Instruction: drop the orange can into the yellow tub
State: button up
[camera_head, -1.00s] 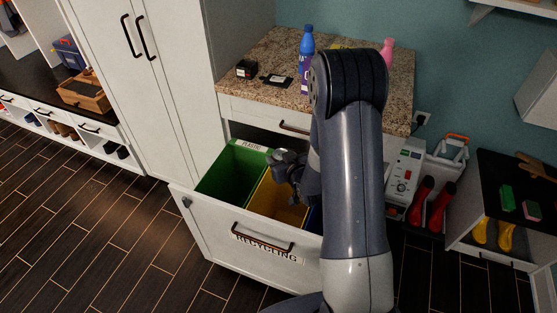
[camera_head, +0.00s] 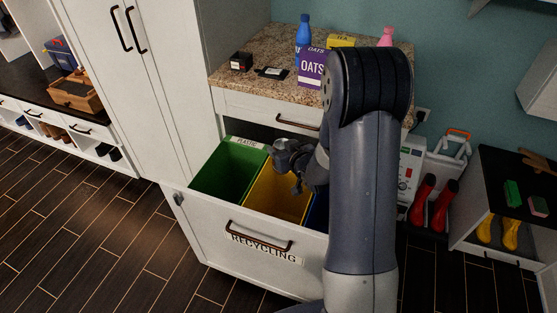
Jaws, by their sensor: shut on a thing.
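The yellow tub (camera_head: 268,198) stands in the pulled-out recycling drawer, between a green tub and a blue one. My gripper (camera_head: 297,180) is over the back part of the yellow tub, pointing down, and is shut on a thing. The orange can cannot be made out; the gripper and my arm hide what is between the fingers. My arm covers the right side of the drawer.
The green tub (camera_head: 229,168) is left of the yellow tub; the blue tub (camera_head: 318,212) is mostly hidden. The drawer front (camera_head: 240,245) stands out over the floor. Above, the counter (camera_head: 255,52) holds a blue bottle (camera_head: 304,32) and an oats box (camera_head: 311,68).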

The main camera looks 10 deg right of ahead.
jog(key=shift+w+d+f+b, duration=0.25)
jog(key=shift+d+b, duration=0.3)
jog(key=shift+b, duration=0.2)
jog(key=shift+w+d+f+b, duration=0.1)
jog(key=shift+w+d+b, duration=0.15)
jog(key=shift+d+b, duration=0.4)
notch_tip(320, 180, down, 6)
jog(key=b, duration=0.5)
jog(key=shift+a+r, duration=0.1)
jog(key=shift+a, duration=0.05)
jog(key=o, duration=1)
jog(key=shift+r, duration=0.1)
jog(key=shift+p+v, duration=0.6)
jog(key=shift+v, duration=4.8)
jog(key=shift+a, duration=0.1)
